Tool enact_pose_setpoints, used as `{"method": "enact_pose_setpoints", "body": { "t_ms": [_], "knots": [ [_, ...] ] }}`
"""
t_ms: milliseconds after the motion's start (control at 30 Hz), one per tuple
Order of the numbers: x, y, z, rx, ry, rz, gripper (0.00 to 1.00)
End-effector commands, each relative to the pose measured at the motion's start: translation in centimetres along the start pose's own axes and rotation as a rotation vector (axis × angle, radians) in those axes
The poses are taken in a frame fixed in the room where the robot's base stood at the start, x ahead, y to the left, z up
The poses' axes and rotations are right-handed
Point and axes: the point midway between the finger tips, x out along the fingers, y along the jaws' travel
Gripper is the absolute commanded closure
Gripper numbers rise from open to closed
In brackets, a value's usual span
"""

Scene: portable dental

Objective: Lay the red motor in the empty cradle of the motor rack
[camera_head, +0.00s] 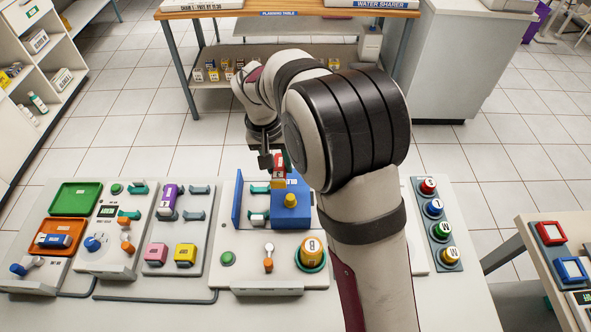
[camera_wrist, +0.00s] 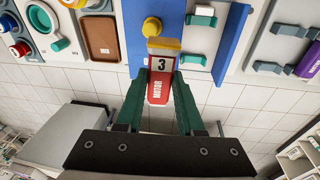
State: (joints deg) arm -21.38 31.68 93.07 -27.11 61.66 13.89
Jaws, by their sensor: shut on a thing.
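My gripper (camera_wrist: 160,82) is shut on the red motor (camera_wrist: 159,88), with a green finger on each side. The motor has a white "3" label and a yellow end. In the head view the red motor (camera_head: 279,162) is beside the far edge of a blue block (camera_head: 291,205); whether they touch is unclear. The motor rack (camera_head: 172,250) is a grey panel to the left. A purple motor (camera_head: 168,201) lies in its left cradle. The right cradle (camera_head: 200,189) is empty. In the wrist view the purple motor (camera_wrist: 309,61) shows at the right edge.
A blue upright plate (camera_head: 237,200) stands between the blue block and the motor rack. Yellow (camera_head: 185,254) and pink (camera_head: 156,254) blocks sit at the rack's front. Green (camera_head: 76,197) and orange (camera_head: 57,233) trays lie farther left. My arm hides part of the table's right.

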Motion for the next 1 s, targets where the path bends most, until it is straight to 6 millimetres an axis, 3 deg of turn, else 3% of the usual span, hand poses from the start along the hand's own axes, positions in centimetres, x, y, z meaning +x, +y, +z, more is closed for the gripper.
{"method": "enact_pose_setpoints", "body": {
  "t_ms": [200, 300, 400, 500, 667, 1000],
  "knots": [
    [0.4, -11.7, -0.4, -0.028, 0.006, -0.062, 1.00],
    [0.5, -16.5, 0.5, -0.037, 0.002, -0.090, 1.00],
    [0.6, -19.7, 1.5, -0.043, -0.003, -0.109, 1.00],
    [0.6, -21.3, 2.0, -0.046, -0.004, -0.120, 1.00],
    [1.6, -21.7, 2.3, -0.045, -0.007, -0.120, 1.00],
    [6.0, -22.1, 2.7, -0.045, -0.006, -0.120, 1.00]
  ]
}}
